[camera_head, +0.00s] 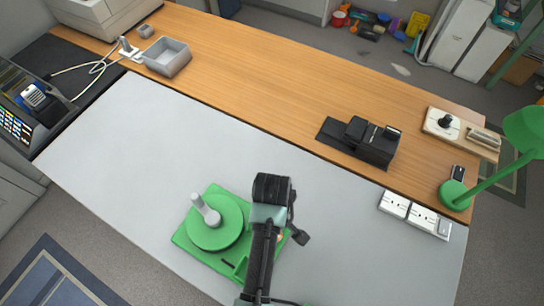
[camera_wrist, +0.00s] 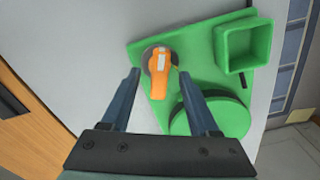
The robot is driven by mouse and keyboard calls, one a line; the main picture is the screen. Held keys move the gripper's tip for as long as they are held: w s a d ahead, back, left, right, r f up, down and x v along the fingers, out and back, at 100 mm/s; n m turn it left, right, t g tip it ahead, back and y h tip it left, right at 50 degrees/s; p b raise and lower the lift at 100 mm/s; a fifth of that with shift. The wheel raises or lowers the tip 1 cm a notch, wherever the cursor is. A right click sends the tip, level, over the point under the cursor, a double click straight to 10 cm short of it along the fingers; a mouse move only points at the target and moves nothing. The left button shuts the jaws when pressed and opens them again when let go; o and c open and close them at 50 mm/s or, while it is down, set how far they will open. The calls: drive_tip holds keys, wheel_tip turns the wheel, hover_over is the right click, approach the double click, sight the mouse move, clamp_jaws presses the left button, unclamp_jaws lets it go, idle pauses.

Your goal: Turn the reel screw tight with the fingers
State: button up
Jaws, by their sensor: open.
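A green plate (camera_wrist: 200,68) lies on the light grey table top. An orange wing-like knob (camera_wrist: 158,78) on a grey round base stands near one corner of the plate; it looks like the reel screw. My gripper (camera_wrist: 161,75) is open, with one finger on each side of the orange knob in the wrist view; I see no clear contact. A green round disc (camera_wrist: 225,117) is partly behind the right finger. In the head view, a grey upright peg (camera_head: 205,211) stands on this disc (camera_head: 216,236), and my arm hides much of the knob.
A green square cup (camera_wrist: 244,47) rises from the plate. White sockets (camera_head: 413,213) and a green lamp (camera_head: 455,194) stand at the right. A black device (camera_head: 362,140) and a grey tray (camera_head: 167,57) are on the wooden strip. The table's left part is clear.

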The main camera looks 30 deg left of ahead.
drive_tip(key=shift+f, duration=0.9)
clamp_jaws()
